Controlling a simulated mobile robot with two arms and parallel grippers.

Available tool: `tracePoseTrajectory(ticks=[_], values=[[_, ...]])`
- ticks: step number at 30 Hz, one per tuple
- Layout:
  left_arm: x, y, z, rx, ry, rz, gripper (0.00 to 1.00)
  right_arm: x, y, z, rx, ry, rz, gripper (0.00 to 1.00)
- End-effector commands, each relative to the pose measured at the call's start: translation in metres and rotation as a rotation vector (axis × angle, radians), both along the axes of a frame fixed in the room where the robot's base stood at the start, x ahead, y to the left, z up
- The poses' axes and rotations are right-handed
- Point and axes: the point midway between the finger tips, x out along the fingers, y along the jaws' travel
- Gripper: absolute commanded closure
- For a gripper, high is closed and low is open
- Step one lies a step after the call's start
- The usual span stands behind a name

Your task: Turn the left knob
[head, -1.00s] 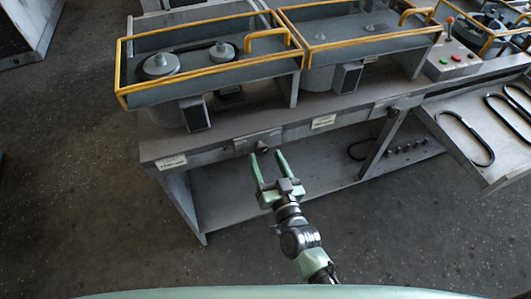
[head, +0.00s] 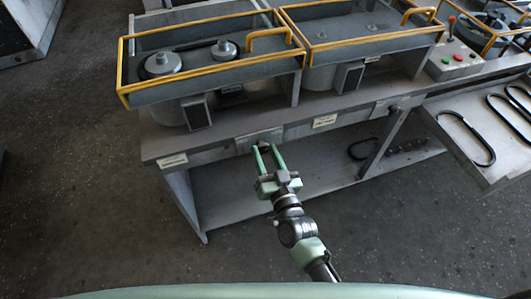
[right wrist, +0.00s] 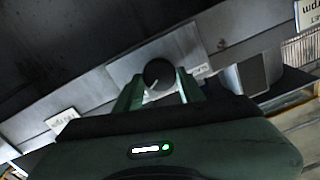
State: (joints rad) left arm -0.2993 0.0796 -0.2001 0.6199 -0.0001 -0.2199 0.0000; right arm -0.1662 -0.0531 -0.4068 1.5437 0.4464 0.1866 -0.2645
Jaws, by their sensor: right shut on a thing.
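The left knob (right wrist: 159,74) is a dark round knob with a pale pointer line, on a light plate (right wrist: 190,50) on the bench's front edge. In the right wrist view it sits between the two green fingers of my right gripper (right wrist: 159,88). In the head view my right gripper (head: 266,148) reaches up to the front edge and is shut on the knob, which the fingers partly hide. A second knob (head: 394,109) is farther right on the same edge. My left gripper is not in view.
Yellow-railed machine housings (head: 160,93) stand on the bench above the knobs. Labels (head: 173,161) mark the front edge. A lower shelf (head: 225,205) lies under it. On the right a tray (head: 508,165) holds dark loops, and a panel (head: 455,60) has red and green buttons.

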Motion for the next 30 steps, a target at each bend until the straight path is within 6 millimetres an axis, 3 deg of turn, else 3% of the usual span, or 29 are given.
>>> tracePoseTrajectory(ticks=[8,30], values=[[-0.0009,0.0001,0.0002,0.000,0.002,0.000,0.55,0.0003,-0.0009,-0.0002,0.143,0.045,0.000,1.00],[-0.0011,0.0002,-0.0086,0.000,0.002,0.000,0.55,0.0011,-0.0029,-0.0029,0.769,0.249,-0.001,1.00]])
